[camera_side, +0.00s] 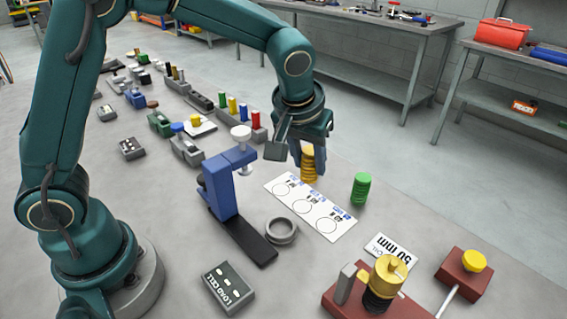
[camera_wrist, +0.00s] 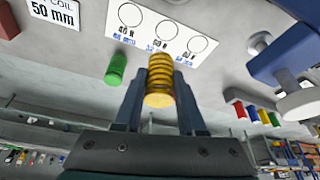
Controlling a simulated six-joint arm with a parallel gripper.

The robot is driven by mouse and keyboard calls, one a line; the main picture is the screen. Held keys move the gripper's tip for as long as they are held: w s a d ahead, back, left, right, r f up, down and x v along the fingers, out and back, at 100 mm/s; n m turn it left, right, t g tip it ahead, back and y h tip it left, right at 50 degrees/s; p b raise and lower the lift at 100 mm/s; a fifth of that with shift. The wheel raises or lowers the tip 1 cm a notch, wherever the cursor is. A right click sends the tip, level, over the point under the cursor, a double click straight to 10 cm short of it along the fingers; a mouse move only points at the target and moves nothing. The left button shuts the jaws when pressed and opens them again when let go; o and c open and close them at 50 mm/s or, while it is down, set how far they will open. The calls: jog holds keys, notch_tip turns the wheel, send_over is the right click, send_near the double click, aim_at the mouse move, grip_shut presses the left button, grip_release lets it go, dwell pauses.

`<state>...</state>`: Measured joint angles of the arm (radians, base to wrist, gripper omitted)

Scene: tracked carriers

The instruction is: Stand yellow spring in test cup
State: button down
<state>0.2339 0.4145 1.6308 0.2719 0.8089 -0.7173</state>
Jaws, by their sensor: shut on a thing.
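The yellow spring (camera_side: 309,168) is upright between the fingers of my gripper (camera_side: 308,152), beside the far edge of the white card. In the wrist view the yellow spring (camera_wrist: 160,84) sits between both fingers of my gripper (camera_wrist: 161,78), which is shut on it. I cannot tell whether its lower end touches the table. A low grey ring-shaped cup (camera_side: 282,231), seemingly the test cup, stands empty on the table next to the blue press (camera_side: 228,188). The cup is not clearly seen in the wrist view.
A white card (camera_side: 310,208) with several marked circles lies between spring and cup. A green spring (camera_side: 361,189) stands to its right. The blue press's overhanging arm is left of my gripper. A load cell box (camera_side: 228,288) and a red base (camera_side: 345,307) are nearer the camera.

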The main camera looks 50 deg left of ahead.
jog(key=shift+m, duration=0.6)
jog(key=shift+s+d+f, duration=0.2)
jog(key=shift+s+f, duration=0.2)
jog(key=shift+s, duration=0.95)
jog(key=shift+s+d+f, duration=0.25)
jog(key=shift+s+f, duration=0.2)
jog(key=shift+s, duration=0.95)
jog(key=shift+s+d+f, duration=0.2)
jog(key=shift+s+f, duration=0.2)
jog(key=shift+s, duration=0.95)
jog(key=shift+f, duration=2.2)
jog(key=shift+c, duration=2.1)
grip_release()
jog(key=o, duration=0.4)
